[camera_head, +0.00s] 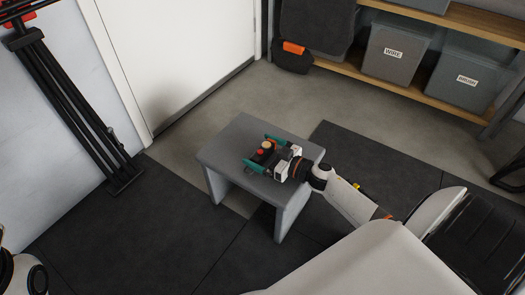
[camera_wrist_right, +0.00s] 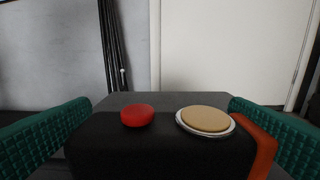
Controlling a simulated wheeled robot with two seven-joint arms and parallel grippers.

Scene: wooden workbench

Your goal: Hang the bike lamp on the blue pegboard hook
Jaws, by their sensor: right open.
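A small black block-shaped object (camera_wrist_right: 150,152) lies on a grey stool (camera_head: 228,150). It has a red round button, a tan disc with a pale rim on top, and an orange side; I take it for the bike lamp, and it also shows in the head view (camera_head: 265,146). My right gripper (camera_head: 267,153) is low over the stool, its teal fingers open on either side of the object. In the wrist view a finger stands left and right of it, with no clear contact. No blue pegboard hook is in view. My left gripper is not in view.
Behind the stool is a white door (camera_head: 180,60). At the back right, a wooden shelf (camera_head: 345,66) holds grey bins (camera_head: 395,52). Black folded legs (camera_head: 75,105) lean against the left wall. Open floor surrounds the stool.

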